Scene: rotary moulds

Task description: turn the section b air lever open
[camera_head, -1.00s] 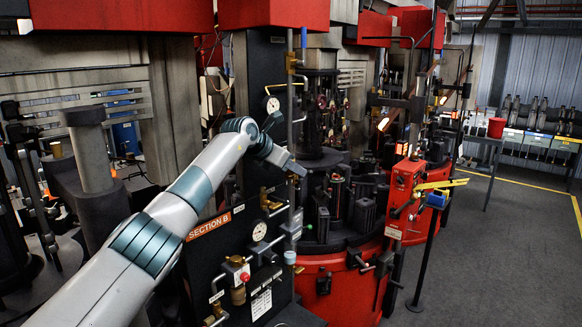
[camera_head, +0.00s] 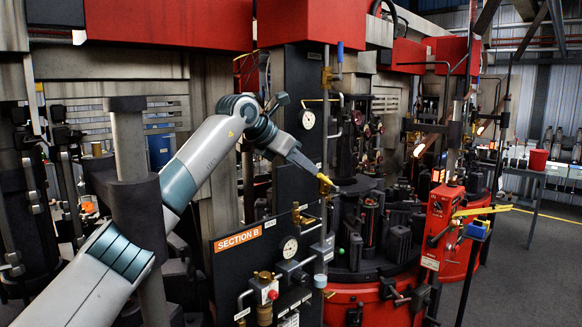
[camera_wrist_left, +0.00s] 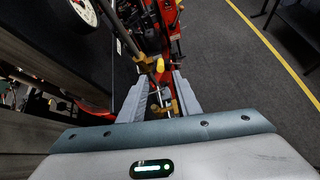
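The section B panel (camera_head: 262,270) is dark, with an orange "SECTION B" sign (camera_head: 238,239), gauges and brass valves. A small yellow handle (camera_head: 326,181) is at the panel's right edge, right at the tip of my left gripper (camera_head: 318,174). I cannot tell for sure that this is the air lever, or whether it is touched. In the left wrist view, my left gripper (camera_wrist_left: 158,88) has its two grey fingers apart. A yellow-tipped part (camera_wrist_left: 160,65) lies just beyond the fingertips, and a brass fitting (camera_wrist_left: 170,106) shows between the fingers. My right gripper is not in view.
A lever with a blue handle (camera_head: 340,49) is higher on the panel's edge. A gauge (camera_head: 289,248) and a brass valve (camera_head: 298,212) are below my gripper. A red control box (camera_head: 442,222) stands to the right. Open floor (camera_head: 530,280) lies further right.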

